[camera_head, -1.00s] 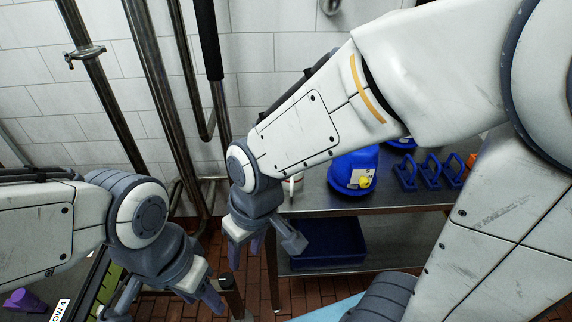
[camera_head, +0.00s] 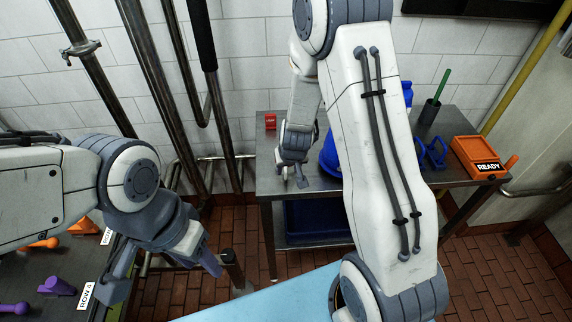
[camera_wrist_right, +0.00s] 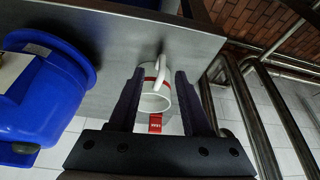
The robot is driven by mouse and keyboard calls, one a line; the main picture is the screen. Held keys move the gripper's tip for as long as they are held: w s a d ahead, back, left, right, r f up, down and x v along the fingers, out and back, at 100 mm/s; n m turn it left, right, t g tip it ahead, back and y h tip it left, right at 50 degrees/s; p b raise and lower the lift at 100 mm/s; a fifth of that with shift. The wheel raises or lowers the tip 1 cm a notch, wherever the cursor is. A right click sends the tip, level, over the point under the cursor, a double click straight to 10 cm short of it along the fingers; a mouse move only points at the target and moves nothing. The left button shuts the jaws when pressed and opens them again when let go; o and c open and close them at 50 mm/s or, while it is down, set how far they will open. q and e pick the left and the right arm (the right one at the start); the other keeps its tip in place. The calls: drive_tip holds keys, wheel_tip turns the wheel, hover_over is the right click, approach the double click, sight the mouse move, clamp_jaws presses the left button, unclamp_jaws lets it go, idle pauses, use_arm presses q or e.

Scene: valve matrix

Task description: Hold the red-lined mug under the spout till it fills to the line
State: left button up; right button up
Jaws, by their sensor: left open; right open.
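A white mug (camera_wrist_right: 155,93) with a red band shows in the right wrist view, on the steel table. It lies between the two fingers of my right gripper (camera_wrist_right: 157,82), its handle toward the near table edge. The fingers are apart; I cannot tell whether either touches it. In the head view my right gripper (camera_head: 293,178) points down at the table's left part and mostly hides the mug. My left gripper (camera_head: 162,284) is open and empty, over the gap beside the dark bench at lower left. I cannot make out a spout.
A blue container (camera_head: 330,157) stands right of my right gripper; it also shows in the wrist view (camera_wrist_right: 40,90). A small red labelled block (camera_head: 270,121) is at the table's back left. An orange READY box (camera_head: 478,158) is at the right. Steel pipes (camera_head: 160,90) stand left.

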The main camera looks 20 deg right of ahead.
sight(286, 173)
drive_tip(key=x, duration=0.5)
drive_tip(key=shift+a, duration=0.15)
clamp_jaws()
idle(1.3)
